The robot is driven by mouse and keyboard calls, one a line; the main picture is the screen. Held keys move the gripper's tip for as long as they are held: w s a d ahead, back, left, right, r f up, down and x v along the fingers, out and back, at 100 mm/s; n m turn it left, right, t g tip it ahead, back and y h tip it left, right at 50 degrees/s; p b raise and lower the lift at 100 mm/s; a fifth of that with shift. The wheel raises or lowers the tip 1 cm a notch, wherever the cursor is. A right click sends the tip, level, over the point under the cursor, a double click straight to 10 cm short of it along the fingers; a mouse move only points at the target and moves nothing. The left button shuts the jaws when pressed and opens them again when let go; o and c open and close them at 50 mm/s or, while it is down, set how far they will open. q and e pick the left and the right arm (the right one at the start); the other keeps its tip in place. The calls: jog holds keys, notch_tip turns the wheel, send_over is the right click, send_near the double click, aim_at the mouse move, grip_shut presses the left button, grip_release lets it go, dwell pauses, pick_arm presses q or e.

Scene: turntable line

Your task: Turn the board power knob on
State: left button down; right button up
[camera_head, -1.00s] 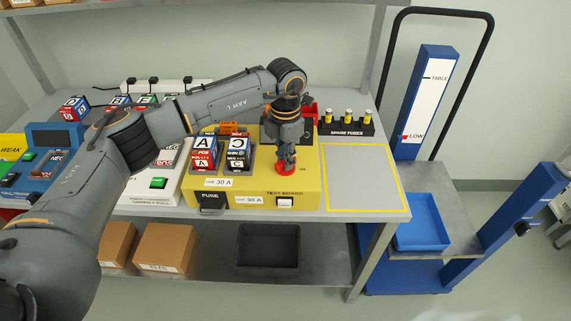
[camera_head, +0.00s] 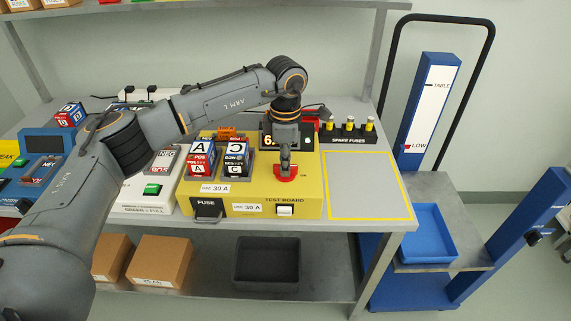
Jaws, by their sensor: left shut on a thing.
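The yellow test board (camera_head: 305,190) stands on the bench. Its red power knob (camera_head: 287,177) is at the right part of the top face. My left gripper (camera_head: 286,168) points down over the knob and is shut on it, hiding part of it. The knob's exact angle is hard to read. My right gripper is not in view.
Two cells marked A and C (camera_head: 237,158) sit on the board left of the knob. Spare fuses (camera_head: 348,131) stand behind a clear yellow-outlined area (camera_head: 368,185) on the right. A blue tray (camera_head: 425,235) is on a cart beside the bench.

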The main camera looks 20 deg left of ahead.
pick_arm(q)
jog(key=shift+r, duration=0.1)
dwell(0.3)
jog(key=c, duration=1.3)
grip_release()
notch_tip(320, 180, up, 12)
